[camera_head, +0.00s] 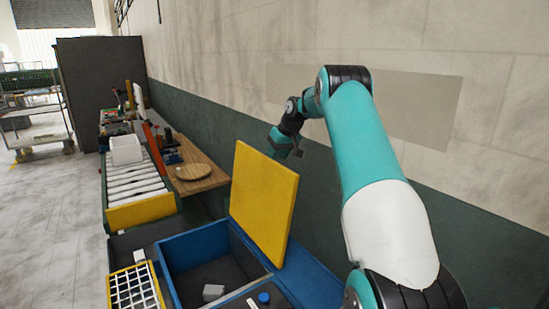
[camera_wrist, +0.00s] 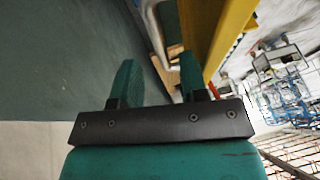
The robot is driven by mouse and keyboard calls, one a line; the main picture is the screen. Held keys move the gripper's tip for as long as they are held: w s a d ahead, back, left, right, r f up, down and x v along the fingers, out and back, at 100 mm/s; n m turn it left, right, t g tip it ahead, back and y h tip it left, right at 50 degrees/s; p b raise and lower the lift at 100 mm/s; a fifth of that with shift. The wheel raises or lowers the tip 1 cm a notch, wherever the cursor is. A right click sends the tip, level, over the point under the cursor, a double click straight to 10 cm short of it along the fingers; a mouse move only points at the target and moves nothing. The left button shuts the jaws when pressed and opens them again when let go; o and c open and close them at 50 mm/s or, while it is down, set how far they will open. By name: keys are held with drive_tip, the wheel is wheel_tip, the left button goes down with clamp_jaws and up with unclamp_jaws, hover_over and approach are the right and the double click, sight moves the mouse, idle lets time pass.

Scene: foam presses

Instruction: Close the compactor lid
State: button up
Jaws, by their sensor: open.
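The compactor lid (camera_head: 264,201) is a yellow panel that stands raised, near upright, at the right edge of the blue compactor box (camera_head: 188,250). The box is open at the top, and its dark inside holds a small pale block (camera_head: 213,292).
A wall (camera_head: 210,135) runs close along the right side. A wooden table (camera_head: 205,178) with a round board (camera_head: 192,172) and a roller conveyor (camera_head: 132,178) lie beyond the box. A white grid (camera_head: 135,289) stands left of the box.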

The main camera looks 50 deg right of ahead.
drive_tip(key=shift+p+x, duration=0.4)
drive_tip(key=shift+x, duration=1.15)
drive_tip(key=shift+c, duration=0.2)
clamp_jaws()
drive_tip(key=shift+a+b, duration=0.15)
drive_tip(key=shift+b, duration=0.2)
